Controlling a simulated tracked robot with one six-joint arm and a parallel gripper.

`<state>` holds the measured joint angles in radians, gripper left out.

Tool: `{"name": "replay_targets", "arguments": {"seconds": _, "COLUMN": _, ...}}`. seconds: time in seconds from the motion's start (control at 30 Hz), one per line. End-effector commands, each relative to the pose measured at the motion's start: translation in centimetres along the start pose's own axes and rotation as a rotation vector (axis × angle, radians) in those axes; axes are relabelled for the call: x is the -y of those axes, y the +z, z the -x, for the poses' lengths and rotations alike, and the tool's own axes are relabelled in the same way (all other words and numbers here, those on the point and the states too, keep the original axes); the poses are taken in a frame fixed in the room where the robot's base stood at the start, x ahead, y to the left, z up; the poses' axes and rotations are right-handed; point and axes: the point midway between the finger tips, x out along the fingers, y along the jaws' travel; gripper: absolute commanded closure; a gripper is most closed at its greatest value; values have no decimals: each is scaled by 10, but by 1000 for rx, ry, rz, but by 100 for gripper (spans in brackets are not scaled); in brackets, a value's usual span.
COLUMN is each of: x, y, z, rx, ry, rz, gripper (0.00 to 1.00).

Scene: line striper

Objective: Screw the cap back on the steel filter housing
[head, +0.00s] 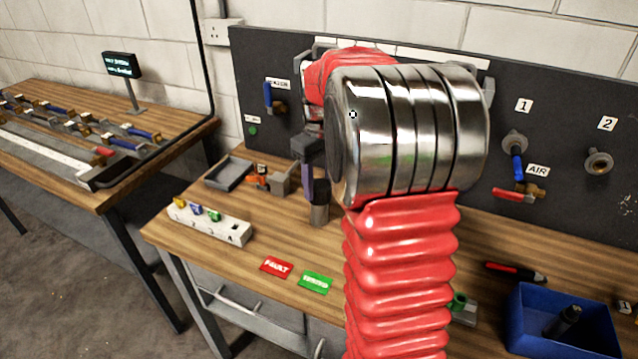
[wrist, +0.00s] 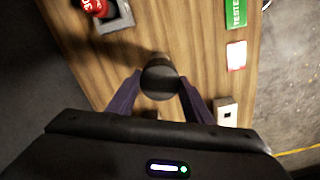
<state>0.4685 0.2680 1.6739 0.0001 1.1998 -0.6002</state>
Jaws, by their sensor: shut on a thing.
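The steel filter housing (head: 319,214) is a small upright cylinder on the wooden bench, left of my arm in the head view. A dark cap (head: 320,190) sits directly over its top. My gripper (head: 311,178) comes down on it from above, with one purple finger showing beside the cap. In the wrist view the round dark cap (wrist: 160,84) is between the two fingertips of my gripper (wrist: 160,80), and they are shut on it. The cap and housing look in line and upright. The cap hides the thread, so I cannot tell how far it is seated.
A grey tray (head: 229,173), a white block with coloured plugs (head: 209,222), a red FAULT card (head: 276,267) and a green card (head: 316,281) lie nearby. A blue bin (head: 520,325) stands at right. A dark valve panel (head: 440,120) rises behind. Bare wood surrounds the housing.

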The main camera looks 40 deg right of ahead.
Motion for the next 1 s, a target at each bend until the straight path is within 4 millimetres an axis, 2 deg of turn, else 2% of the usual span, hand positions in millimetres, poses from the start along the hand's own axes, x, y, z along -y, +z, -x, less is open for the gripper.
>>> {"name": "replay_targets", "arguments": {"seconds": 0.23, "x": 0, "y": 0, "z": 0, "rx": 0, "ry": 0, "rz": -59, "gripper": 85}}
{"name": "replay_targets", "arguments": {"seconds": 0.7, "x": 0, "y": 0, "z": 0, "rx": 0, "ry": 0, "rz": -391, "gripper": 85}}
{"name": "replay_targets", "arguments": {"seconds": 1.0, "x": 0, "y": 0, "z": 0, "rx": 0, "ry": 0, "rz": -401, "gripper": 85}}
